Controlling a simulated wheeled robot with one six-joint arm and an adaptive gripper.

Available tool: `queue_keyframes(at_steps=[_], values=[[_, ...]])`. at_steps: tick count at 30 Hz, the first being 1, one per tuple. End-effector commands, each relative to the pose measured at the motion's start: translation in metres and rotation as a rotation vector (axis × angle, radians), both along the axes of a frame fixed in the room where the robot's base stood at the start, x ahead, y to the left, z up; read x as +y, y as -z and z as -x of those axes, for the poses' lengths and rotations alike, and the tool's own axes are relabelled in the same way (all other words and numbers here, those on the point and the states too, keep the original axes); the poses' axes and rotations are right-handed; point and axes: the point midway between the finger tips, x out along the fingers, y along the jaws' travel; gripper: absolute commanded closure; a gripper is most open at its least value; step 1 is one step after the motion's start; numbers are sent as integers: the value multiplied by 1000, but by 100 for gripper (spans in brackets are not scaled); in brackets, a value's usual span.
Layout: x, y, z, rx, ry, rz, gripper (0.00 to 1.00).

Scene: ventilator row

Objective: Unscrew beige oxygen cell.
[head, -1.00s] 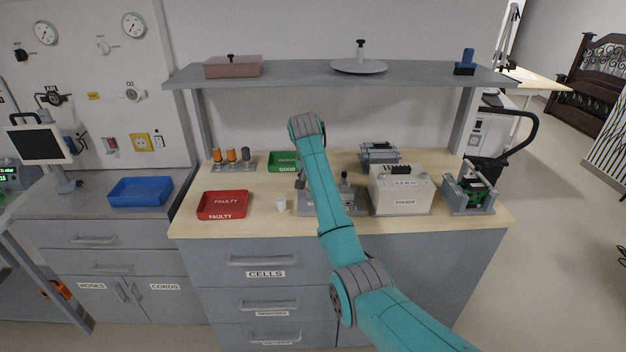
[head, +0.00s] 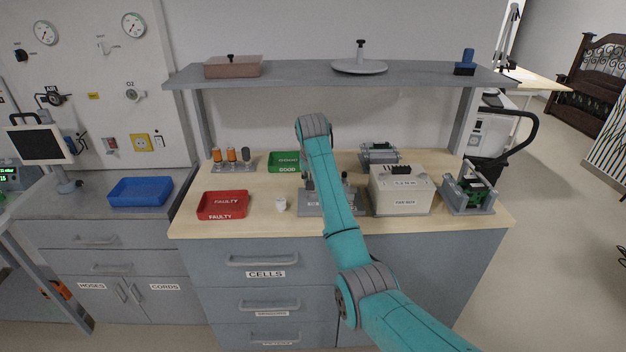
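I cannot make out a beige oxygen cell for certain. A small off-white cylinder (head: 281,203) stands upright on the bench, right of the red tray. A grey fixture (head: 312,208) sits mid-bench, largely covered by my teal arm. A small dark-topped post (head: 345,183) rises from its right part. My gripper (head: 307,184) hangs down behind my forearm, over the left part of this fixture. Only a sliver of it shows, so its fingers and anything between them are hidden.
A red FAULTY tray (head: 222,205) and a green GOOD tray (head: 285,162) lie left of the fixture. A rack (head: 233,167) holds orange and grey cells. A beige box (head: 401,190) and a grey-green device (head: 469,194) stand right. A shelf (head: 300,75) spans above.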

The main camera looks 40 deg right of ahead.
Motion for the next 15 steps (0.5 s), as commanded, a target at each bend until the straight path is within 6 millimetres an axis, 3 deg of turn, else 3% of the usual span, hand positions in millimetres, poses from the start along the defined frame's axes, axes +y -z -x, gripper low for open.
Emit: queue_keyframes(at_steps=[15], values=[[0,-7,0,-1,2,0,99]])
